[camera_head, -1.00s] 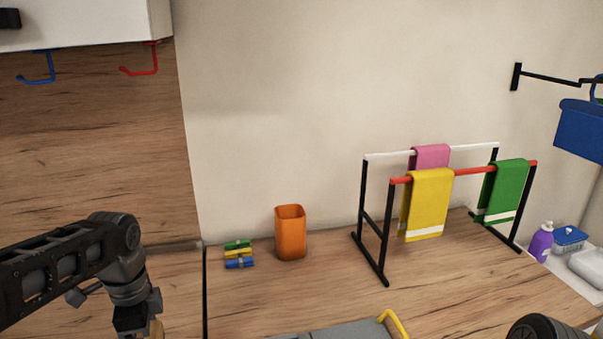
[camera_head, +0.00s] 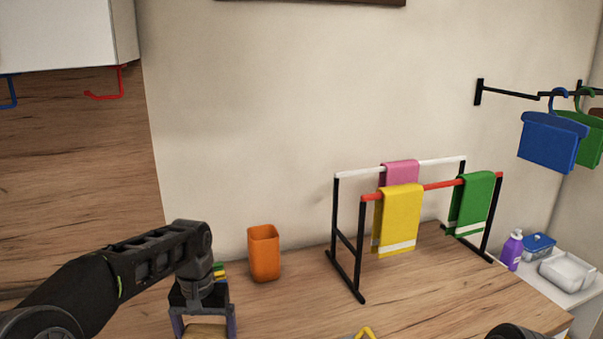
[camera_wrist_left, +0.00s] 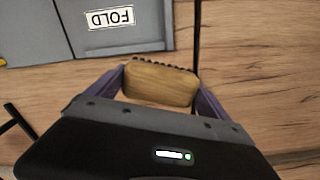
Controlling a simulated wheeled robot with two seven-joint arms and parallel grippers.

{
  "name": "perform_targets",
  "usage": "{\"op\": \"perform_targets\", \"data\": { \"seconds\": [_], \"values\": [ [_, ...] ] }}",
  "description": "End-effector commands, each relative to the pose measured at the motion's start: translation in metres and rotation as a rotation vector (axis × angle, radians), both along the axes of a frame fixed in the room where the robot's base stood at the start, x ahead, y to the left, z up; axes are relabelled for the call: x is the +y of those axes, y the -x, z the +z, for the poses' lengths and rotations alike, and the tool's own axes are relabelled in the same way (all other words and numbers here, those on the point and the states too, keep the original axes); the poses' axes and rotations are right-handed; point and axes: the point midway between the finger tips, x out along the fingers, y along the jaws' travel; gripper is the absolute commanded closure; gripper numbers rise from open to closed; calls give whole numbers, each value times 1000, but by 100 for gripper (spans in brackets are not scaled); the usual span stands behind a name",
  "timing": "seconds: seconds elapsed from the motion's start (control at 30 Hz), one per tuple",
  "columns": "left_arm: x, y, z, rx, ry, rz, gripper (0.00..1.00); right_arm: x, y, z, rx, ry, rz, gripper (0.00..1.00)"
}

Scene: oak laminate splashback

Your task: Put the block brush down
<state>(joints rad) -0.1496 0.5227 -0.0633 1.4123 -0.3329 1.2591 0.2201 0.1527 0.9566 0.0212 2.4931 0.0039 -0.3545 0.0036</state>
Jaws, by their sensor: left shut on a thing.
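The block brush (camera_wrist_left: 160,84) has a wooden oval back and a dark bristle edge in the left wrist view. My left gripper (camera_wrist_left: 160,90) is shut on it, with one finger at each end. In the head view the brush (camera_head: 205,330) shows as a tan patch at the bottom edge, between the fingers of my left gripper (camera_head: 203,326). The wooden surface is visible beneath it in the wrist view. I cannot tell whether the brush touches that surface.
An orange cup (camera_head: 264,254) stands behind and right of my left gripper. A rack with yellow (camera_head: 400,220), pink and green towels stands further right. A grey board marked FOLD (camera_wrist_left: 120,25) lies near the brush. The counter between cup and rack is clear.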

Motion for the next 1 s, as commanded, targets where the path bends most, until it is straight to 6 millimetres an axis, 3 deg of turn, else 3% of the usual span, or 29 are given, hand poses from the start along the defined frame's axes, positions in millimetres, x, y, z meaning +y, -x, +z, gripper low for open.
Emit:
{"op": "perform_targets", "data": {
  "seconds": [0.13,0.67,0.87,1.0],
  "values": [
    [-7,0,-2,-2,0,-15,53,0,0,0,0,0,0,31],
    [-3,1,-2,-1,0,-9,53,0,0,0,0,0,0,31],
    [21,1,7,-2,0,39,53,0,0,0,0,0,0,31],
    [52,11,24,-4,0,98,53,0,0,-1,-1,0,0,31]
  ]
}}
